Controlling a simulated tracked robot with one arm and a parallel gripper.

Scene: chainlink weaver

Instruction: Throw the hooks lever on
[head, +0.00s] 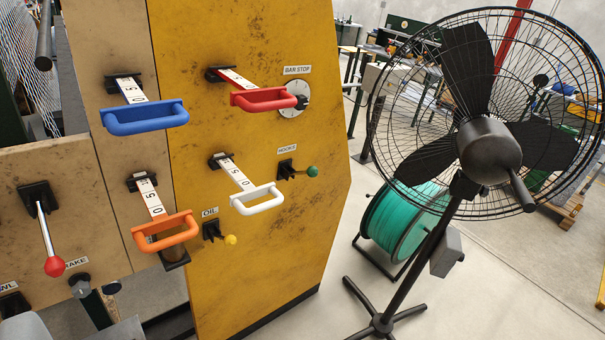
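The hooks lever (300,170) is on the yellow machine panel in the head view, right of the middle of the panel. It has a dark mount and a short arm ending in a green ball knob (313,171), which points to the right. A small label (287,150) sits just above it; its print is blurred but looks like HOOKS. Nothing touches the lever. I cannot make out my gripper in this view.
A white handle (257,198) and a red handle (263,99) stick out left of the lever. Below is the yellow-knobbed oil lever (230,239). A dial marked BAR STOP (294,98) is above. A black fan (485,150) and a green spool (405,220) stand at right.

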